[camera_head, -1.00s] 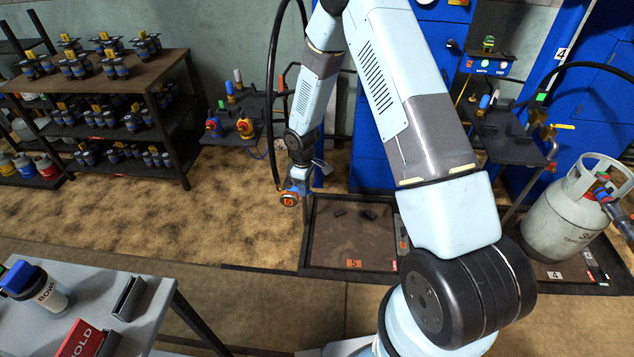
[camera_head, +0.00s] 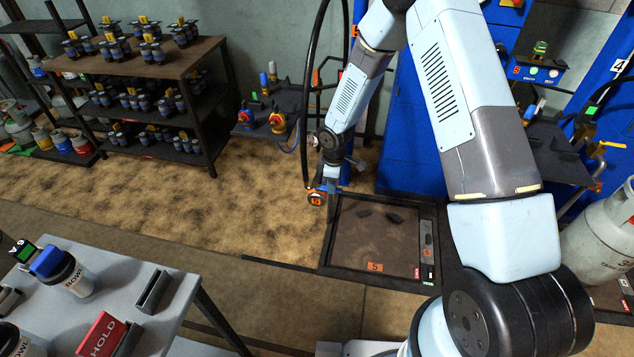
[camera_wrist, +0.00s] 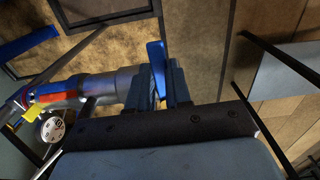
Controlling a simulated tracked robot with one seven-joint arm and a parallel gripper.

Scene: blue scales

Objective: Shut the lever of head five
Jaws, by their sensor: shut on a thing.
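The head (camera_head: 314,198) shows in the head view as a small orange-ringed disc at the end of my arm, beside the black hose. Its mark is too small to read surely. In the wrist view a grey cylindrical head body (camera_wrist: 103,86) with red, blue and yellow parts reaches in from the left. A blue lever (camera_wrist: 156,56) stands up between the fingers of my gripper (camera_wrist: 164,85). My gripper (camera_head: 331,178) is shut on the blue lever. The lever's lower part is hidden by the fingers.
A framed scale platform (camera_head: 350,262) labelled 5 lies on the floor below. A black hose (camera_head: 309,90) hangs beside my arm. A blue cabinet (camera_head: 396,150) stands behind. A grey cylinder (camera_head: 600,235) stands right. A table (camera_head: 190,290) is front left; carpet between is clear.

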